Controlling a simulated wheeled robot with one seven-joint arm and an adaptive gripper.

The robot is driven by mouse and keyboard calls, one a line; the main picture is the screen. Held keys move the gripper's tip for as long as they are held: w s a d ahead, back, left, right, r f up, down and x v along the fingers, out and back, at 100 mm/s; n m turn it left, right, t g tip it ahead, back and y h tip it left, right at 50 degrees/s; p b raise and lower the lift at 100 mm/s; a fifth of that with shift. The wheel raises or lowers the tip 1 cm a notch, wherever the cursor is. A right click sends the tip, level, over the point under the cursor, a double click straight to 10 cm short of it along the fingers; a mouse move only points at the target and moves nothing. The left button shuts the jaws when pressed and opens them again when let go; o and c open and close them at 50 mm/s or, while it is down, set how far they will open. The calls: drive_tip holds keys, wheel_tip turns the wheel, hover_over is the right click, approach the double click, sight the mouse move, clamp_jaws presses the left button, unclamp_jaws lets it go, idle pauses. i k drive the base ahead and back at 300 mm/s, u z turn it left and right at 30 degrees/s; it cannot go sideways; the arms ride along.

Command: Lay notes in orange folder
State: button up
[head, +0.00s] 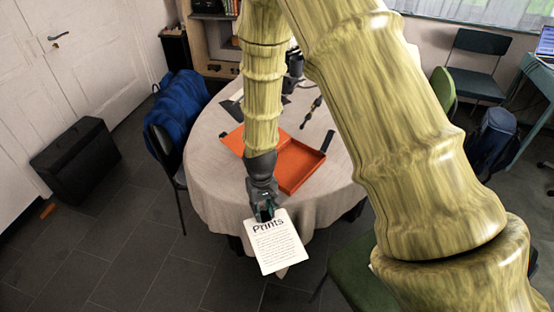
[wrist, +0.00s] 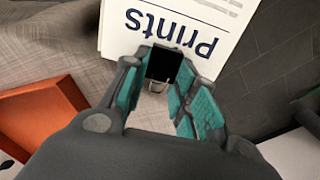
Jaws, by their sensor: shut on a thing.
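My gripper (head: 264,212) is shut on the notes (head: 277,246), a white stack of paper headed "Prints". The notes hang off the near edge of the table, held at their top edge. In the wrist view the notes (wrist: 185,28) extend beyond the fingers (wrist: 160,85), and something dark with a metal clip sits between them. The orange folder (head: 301,165) lies open on the table, behind my gripper. My arm hides part of its left side. One corner of the folder (wrist: 35,120) shows at the left of the wrist view.
The round table (head: 205,150) has a pale cloth. Dark items (head: 312,110) lie behind the folder. A chair with a blue jacket (head: 180,105) stands at the left, and a green chair (head: 365,280) at the near right. The cloth left of the folder is clear.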

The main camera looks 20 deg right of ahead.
sight(291, 166)
drive_tip(key=u, duration=2.1)
drive_tip(key=i, duration=1.25)
drive_tip(key=z, duration=3.35)
drive_tip(key=i, duration=1)
